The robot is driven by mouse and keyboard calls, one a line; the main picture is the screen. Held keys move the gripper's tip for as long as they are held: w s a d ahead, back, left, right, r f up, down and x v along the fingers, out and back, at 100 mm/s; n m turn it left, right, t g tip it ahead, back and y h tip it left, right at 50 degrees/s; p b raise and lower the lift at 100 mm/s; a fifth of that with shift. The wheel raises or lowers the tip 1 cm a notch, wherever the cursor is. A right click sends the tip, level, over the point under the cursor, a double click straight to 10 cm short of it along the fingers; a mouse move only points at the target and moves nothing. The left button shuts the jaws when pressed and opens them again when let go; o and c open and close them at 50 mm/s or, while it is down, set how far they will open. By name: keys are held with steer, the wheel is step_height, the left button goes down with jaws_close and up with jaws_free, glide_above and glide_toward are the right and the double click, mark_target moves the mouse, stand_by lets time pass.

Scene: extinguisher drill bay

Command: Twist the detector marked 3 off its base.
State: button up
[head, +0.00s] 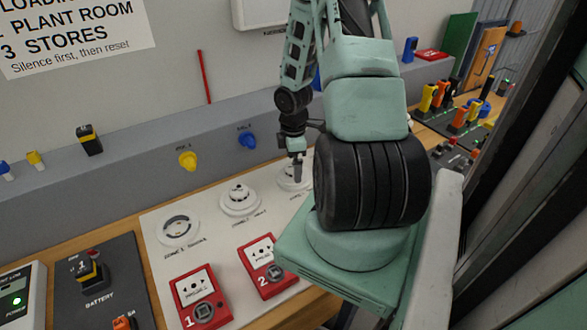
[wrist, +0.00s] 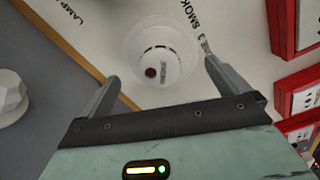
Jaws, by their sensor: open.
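The detector marked 3 (wrist: 158,50) is a round white dome with a dark red spot, seated on its round white base on a white panel in the wrist view. A "3 SMOKE" label is printed beside it, partly behind a finger. My gripper (wrist: 160,70) is open, with one finger to either side of the detector in the picture. I cannot tell whether they touch it or how high they are. In the head view my gripper (head: 297,166) is over this rightmost detector (head: 286,182), which my arm partly hides.
Another white detector (head: 240,197) and a dark-ringed round unit (head: 178,229) sit to the left on the panel. Red call points 1 (head: 200,297) and 2 (head: 265,265) lie in front. A yellow knob (head: 187,161) and a blue knob (head: 247,140) stick out from the grey ledge behind.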

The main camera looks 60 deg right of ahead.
steer(key=shift+f, duration=1.35)
steer(key=c, duration=0.9)
steer(key=shift+r+n+p, duration=0.1)
steer(key=shift+n+p, duration=0.25)
steer(key=shift+n, duration=0.15)
steer(key=shift+c, duration=0.2)
steer(key=shift+n+p, duration=0.3)
steer(key=shift+n, duration=0.2)
steer(key=shift+n+p, duration=0.85)
steer(key=shift+n, duration=0.55)
steer(key=shift+n+p, duration=0.3)
steer(key=shift+n, duration=0.2)
